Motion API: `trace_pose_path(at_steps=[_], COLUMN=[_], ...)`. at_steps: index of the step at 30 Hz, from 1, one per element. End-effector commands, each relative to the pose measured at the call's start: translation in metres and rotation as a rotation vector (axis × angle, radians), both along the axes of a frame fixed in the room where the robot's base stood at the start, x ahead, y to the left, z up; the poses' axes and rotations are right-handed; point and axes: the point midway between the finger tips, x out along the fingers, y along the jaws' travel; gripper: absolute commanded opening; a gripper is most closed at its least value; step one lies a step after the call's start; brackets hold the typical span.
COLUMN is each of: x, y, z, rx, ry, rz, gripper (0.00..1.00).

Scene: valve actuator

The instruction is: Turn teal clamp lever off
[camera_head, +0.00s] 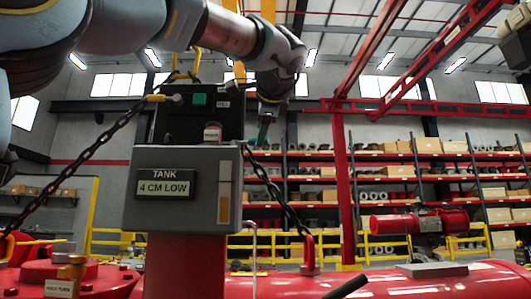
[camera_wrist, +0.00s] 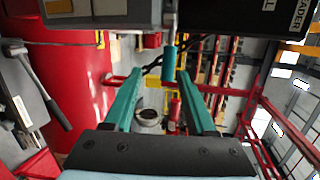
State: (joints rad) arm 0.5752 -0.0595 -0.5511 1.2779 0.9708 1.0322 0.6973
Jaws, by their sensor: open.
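A short teal cylinder (camera_wrist: 168,63), which looks like the clamp lever's handle, stands in the wrist view between and just beyond my fingertips. I cannot tell whether it touches them. My gripper (camera_wrist: 161,76) has two teal fingers, spread apart with nothing clearly held. In the head view my gripper (camera_head: 265,112) hangs from the arm, right of the black box (camera_head: 181,122). A teal piece shows there at its lower end; I cannot tell whether it is finger or lever.
A grey box with a "TANK 4 CM LOW" display (camera_head: 164,187) stands on a red post (camera_head: 186,262). Dark chains (camera_head: 268,183) slope down on both sides. A brass fitting (camera_head: 70,273) is at lower left. Shelves (camera_head: 375,165) stand far behind.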

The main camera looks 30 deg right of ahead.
Motion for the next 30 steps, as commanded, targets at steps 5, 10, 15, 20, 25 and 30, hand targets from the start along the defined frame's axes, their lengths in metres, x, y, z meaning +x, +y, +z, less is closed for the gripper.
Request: trace_pose_path(at_steps=[5, 10, 15, 20, 25, 30], x=[-0.001, 0.024, 0.054, 0.077, 0.09, 0.093], y=[-0.002, -0.009, -0.018, -0.026, -0.029, -0.03], z=[0.012, 0.006, -0.002, -0.008, -0.012, -0.014], rx=[0.002, 0.004, 0.005, 0.003, 0.003, 0.001], ry=[-0.027, -0.024, -0.023, -0.024, -0.026, -0.025], rz=[-0.006, -0.005, -0.005, -0.006, -0.006, -0.007], gripper=[0.56, 0.56, 0.56, 0.56, 0.56, 0.56])
